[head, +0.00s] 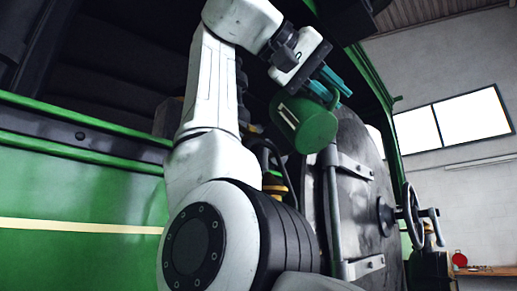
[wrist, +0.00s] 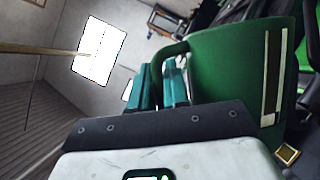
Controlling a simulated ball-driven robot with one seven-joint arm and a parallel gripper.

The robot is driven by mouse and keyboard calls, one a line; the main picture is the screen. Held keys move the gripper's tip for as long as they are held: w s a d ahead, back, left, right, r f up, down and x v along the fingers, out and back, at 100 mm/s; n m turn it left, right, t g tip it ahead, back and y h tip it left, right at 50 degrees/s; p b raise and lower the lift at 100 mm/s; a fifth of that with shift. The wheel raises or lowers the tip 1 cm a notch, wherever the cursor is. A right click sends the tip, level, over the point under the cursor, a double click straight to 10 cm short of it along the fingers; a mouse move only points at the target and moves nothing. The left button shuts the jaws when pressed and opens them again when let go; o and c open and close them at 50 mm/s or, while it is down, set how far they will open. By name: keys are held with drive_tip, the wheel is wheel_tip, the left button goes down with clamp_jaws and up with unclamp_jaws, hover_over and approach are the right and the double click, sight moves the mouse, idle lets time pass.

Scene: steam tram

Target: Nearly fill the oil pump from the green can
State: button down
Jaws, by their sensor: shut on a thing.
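The green can (head: 305,126) hangs tilted in the upper middle of the head view, with a pale upright strip on its side. It also fills the right of the wrist view (wrist: 228,70). My gripper (head: 328,84) has teal fingers, shut on the can's handle; the fingers also show in the wrist view (wrist: 160,85). I cannot make out the spout or any oil flow. A small amber-and-black fitting (head: 273,186) below the can, partly behind my arm, may be the oil pump; its level cannot be seen.
A round dark metal door (head: 352,185) with a handwheel (head: 411,217) stands right of the can. The green tram side panel (head: 80,200) is at the left. A bench (head: 485,270) with a red item is at lower right. Thin pipes run beneath the can.

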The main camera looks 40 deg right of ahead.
sight(336, 126)
drive_tip(key=shift+f, duration=0.1)
drive_tip(key=shift+s+f, duration=0.1)
drive_tip(key=shift+f, duration=0.25)
idle(1.0)
drive_tip(key=shift+f+m+b, duration=0.4)
drive_tip(key=shift+f, duration=0.1)
idle(0.5)
drive_tip(key=f+m+t+b, duration=0.1)
drive_tip(key=f, duration=0.1)
drive_tip(key=f+t+b, duration=0.1)
drive_tip(key=f, duration=0.1)
drive_tip(key=shift+w+f+m+b, duration=0.2)
drive_tip(key=shift+f+m+b, duration=0.15)
drive_tip(key=shift+f+m, duration=0.05)
drive_tip(key=shift+w+d+f+m+t+h, duration=0.15)
drive_tip(key=shift+w+f+m+t, duration=0.25)
drive_tip(key=shift+f+m, duration=0.2)
drive_tip(key=shift+w+f+m+t+h, duration=0.15)
drive_tip(key=shift+w+f+m+t, duration=0.3)
drive_tip(key=shift+f, duration=0.2)
drive_tip(key=shift+s, duration=0.15)
